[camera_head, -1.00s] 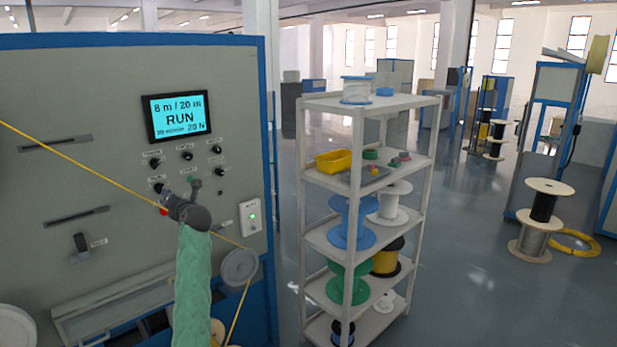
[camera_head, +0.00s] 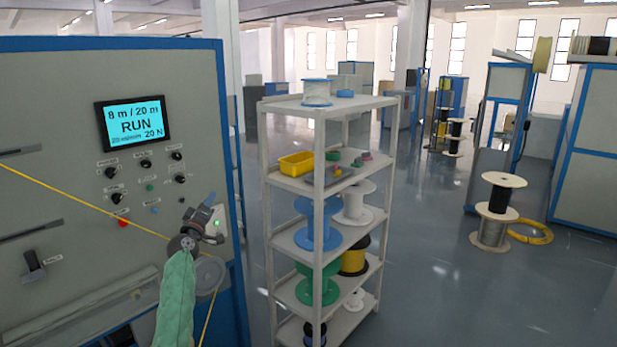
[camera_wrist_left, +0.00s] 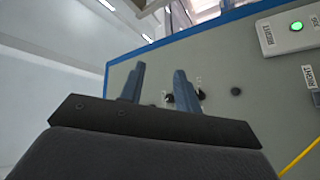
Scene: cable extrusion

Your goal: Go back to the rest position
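My left gripper (camera_head: 210,225) is in front of the grey machine panel (camera_head: 60,110), at the lower right of its knobs and in front of the white box with a green light. In the left wrist view its two fingers (camera_wrist_left: 158,88) stand apart with nothing between them. The panel's screen (camera_head: 134,124) reads "8 m / 20 m" and "RUN". A red button (camera_head: 123,222) sits left of the gripper, apart from it. My right gripper is not in view.
A yellow cable (camera_head: 85,202) runs across the panel to a grey pulley (camera_head: 209,272) close to my left forearm. A white shelf (camera_head: 322,178) with spools and a yellow bin (camera_head: 297,164) stands to the right. Open floor (camera_head: 430,290) lies beyond it.

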